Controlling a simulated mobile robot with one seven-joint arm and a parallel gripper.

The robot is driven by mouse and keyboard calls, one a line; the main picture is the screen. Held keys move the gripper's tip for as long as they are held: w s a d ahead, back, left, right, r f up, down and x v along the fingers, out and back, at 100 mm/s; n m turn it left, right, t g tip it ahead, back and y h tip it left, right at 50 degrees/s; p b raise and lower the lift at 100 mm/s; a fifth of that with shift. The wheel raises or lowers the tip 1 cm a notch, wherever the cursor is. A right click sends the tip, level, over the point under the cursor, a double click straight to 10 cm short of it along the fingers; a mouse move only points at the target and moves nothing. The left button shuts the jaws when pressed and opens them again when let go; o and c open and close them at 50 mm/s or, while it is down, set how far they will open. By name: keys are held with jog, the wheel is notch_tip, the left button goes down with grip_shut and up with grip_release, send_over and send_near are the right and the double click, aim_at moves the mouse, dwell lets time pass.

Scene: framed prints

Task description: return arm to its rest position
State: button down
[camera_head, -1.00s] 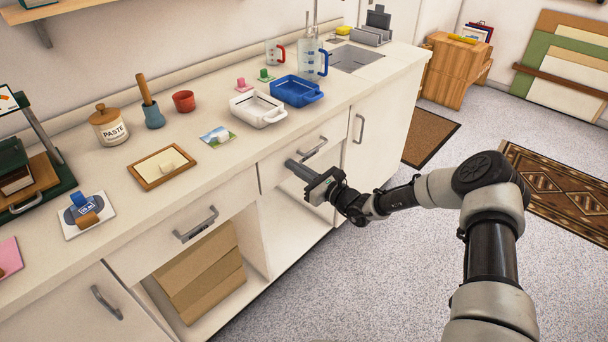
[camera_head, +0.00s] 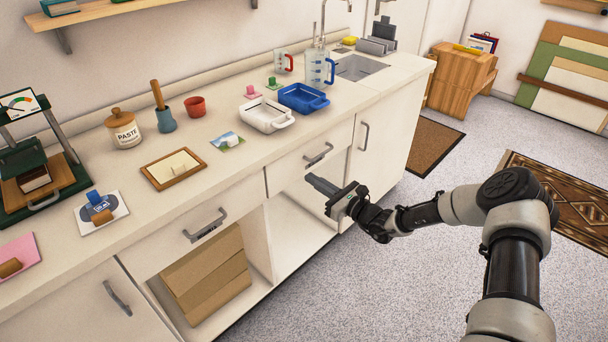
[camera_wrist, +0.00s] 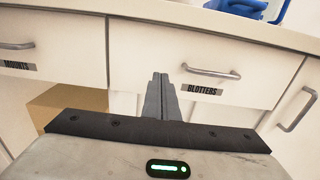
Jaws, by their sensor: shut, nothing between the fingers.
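My arm reaches in from the right in the head view, bent at the elbow above the floor. My gripper (camera_head: 322,185) is in front of the cabinet, just below the handle of a closed drawer. Its fingers are together and hold nothing. In the wrist view the shut fingers (camera_wrist: 161,82) point at the drawer labelled BLOTTERS (camera_wrist: 202,91), left of its metal handle (camera_wrist: 211,71). I cannot tell the exact gap between fingertips and drawer front; no contact is evident.
The counter (camera_head: 225,175) carries a paste jar (camera_head: 123,129), a framed piece (camera_head: 173,168), a white tray (camera_head: 266,114) and a blue tray (camera_head: 303,98). The floor (camera_head: 400,285) in front of the cabinets is clear near my arm.

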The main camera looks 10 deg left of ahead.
jog(key=p+v, duration=0.1)
jog(key=v, duration=0.7)
jog(key=s+a+r+n+g+h, duration=0.2)
jog(key=s+r+n+g+h, duration=0.1)
jog(key=s+r+n+g, duration=0.95)
jog(key=s+d+r+n+t+h, duration=0.8)
jog(key=s+d+r+n+h, duration=0.45)
jog(key=s+d+r, duration=0.7)
notch_tip(320, 180, up, 20)
jog(key=s+a+p, duration=0.1)
jog(key=s+p, duration=0.1)
jog(key=p, duration=1.9)
jog(key=shift+a+y, duration=0.35)
jog(key=shift+y, duration=0.1)
